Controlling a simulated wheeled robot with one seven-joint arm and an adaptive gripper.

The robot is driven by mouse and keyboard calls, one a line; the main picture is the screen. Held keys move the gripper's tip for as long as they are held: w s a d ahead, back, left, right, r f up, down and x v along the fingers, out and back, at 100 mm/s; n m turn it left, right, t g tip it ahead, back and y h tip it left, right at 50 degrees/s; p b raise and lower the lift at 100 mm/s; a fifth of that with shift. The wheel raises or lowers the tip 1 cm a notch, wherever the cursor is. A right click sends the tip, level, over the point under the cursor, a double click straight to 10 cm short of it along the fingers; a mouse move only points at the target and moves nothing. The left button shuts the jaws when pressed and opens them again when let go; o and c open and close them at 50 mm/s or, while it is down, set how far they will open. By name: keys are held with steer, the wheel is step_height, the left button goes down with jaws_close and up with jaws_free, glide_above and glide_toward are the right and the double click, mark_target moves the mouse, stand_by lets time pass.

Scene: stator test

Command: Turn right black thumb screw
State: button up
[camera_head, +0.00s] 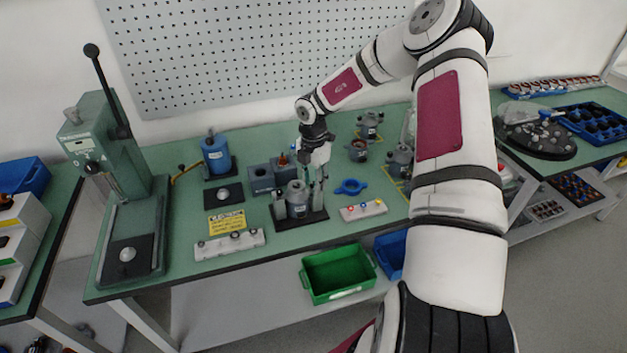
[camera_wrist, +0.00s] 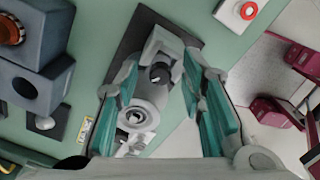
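A grey cylindrical stator (camera_head: 297,196) sits in a clamp fixture on a black base plate (camera_head: 313,216) on the green bench. In the wrist view the right black thumb screw (camera_wrist: 160,73) is on the upper clamp post, between my finger ends and apart from both. A second black thumb screw (camera_wrist: 136,116) is on the opposite post, lower in that view. My gripper (camera_head: 318,172) is over the right side of the fixture and points down. Its teal fingers (camera_wrist: 162,66) are spread and hold nothing. In the head view it partly hides the right post.
Blue-grey blocks (camera_head: 262,178) stand behind and left of the fixture. A button box (camera_head: 363,210) lies to its right front, a blue ring part (camera_head: 351,187) to its right. A switch box (camera_head: 230,245) is at the front edge. A green press (camera_head: 118,190) stands far left.

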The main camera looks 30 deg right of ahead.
jaws_close()
steer(key=shift+n, duration=0.3)
steer(key=shift+n+p, duration=0.3)
steer(key=shift+n, duration=2.3)
jaws_free()
steer(key=shift+r, duration=0.15)
